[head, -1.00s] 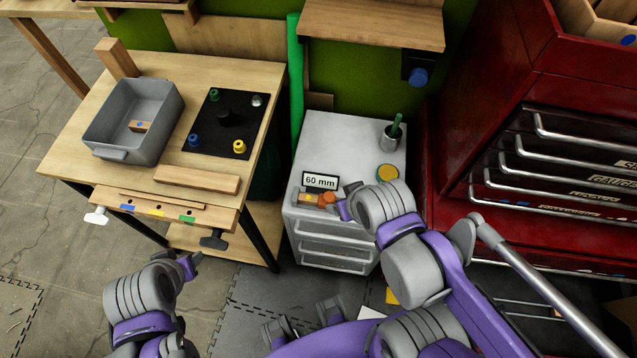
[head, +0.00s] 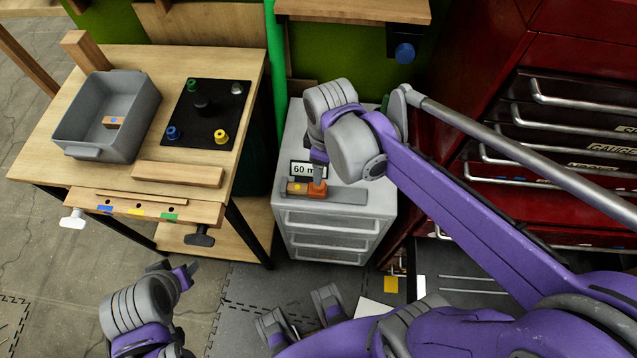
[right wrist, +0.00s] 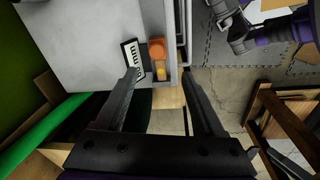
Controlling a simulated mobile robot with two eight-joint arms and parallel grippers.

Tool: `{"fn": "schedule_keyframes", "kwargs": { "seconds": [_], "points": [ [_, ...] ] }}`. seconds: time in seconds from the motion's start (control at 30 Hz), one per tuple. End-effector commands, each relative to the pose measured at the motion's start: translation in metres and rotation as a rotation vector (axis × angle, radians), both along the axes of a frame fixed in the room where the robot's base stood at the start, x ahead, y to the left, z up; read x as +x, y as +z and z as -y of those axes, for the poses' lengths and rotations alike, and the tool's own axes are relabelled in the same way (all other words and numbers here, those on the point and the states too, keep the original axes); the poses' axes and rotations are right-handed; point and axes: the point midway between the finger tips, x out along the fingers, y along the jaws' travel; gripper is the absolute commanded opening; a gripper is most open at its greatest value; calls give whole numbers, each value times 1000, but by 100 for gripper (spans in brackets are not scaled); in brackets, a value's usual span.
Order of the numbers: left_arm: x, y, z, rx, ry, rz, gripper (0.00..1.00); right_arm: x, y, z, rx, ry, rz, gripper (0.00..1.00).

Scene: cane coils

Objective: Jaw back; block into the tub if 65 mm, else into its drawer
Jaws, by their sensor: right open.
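The measuring tool lies along the front of the grey cabinet top, with a grey beam (head: 350,196) and an orange jaw (head: 317,190). A small wooden block (head: 297,188) with a yellow mark lies left of the orange jaw; a gap cannot be made out. The display (head: 301,168) reads 60, its end hidden by my right arm. In the right wrist view, my right gripper (right wrist: 168,100) is open and empty, with the orange jaw (right wrist: 157,48) and block (right wrist: 161,73) beyond its fingers. The grey tub (head: 148,112) holds a blue-marked block (head: 114,122). My left gripper (head: 187,272) is low, its opening unclear.
The grey cabinet (head: 330,222) has several shut drawers. The bench front (head: 190,207) carries blue, yellow and green marks. A black board with coloured knobs (head: 228,100) and a wooden bar (head: 178,174) lie on the bench. A red drawer chest (head: 490,60) stands at right.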

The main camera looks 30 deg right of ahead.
Motion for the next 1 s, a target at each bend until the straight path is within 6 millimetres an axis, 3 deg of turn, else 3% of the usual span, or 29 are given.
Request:
{"fn": "schedule_keyframes", "kwargs": {
  "seconds": [0.1,0.23,0.37,0.8,1.0],
  "points": [
    [-2,-10,0,0,0,-3,50,16,-12,1,-8,139,-65,70],
    [-2,-12,0,0,0,-4,50,22,-16,2,-9,212,-96,70],
    [-2,-13,0,0,0,-5,50,23,-27,2,-9,224,-101,70],
    [-4,-26,0,0,0,-9,50,22,-104,2,-9,221,-98,70],
    [-4,-29,0,0,0,-10,50,22,-121,2,-10,221,-97,70]
  ]
}}
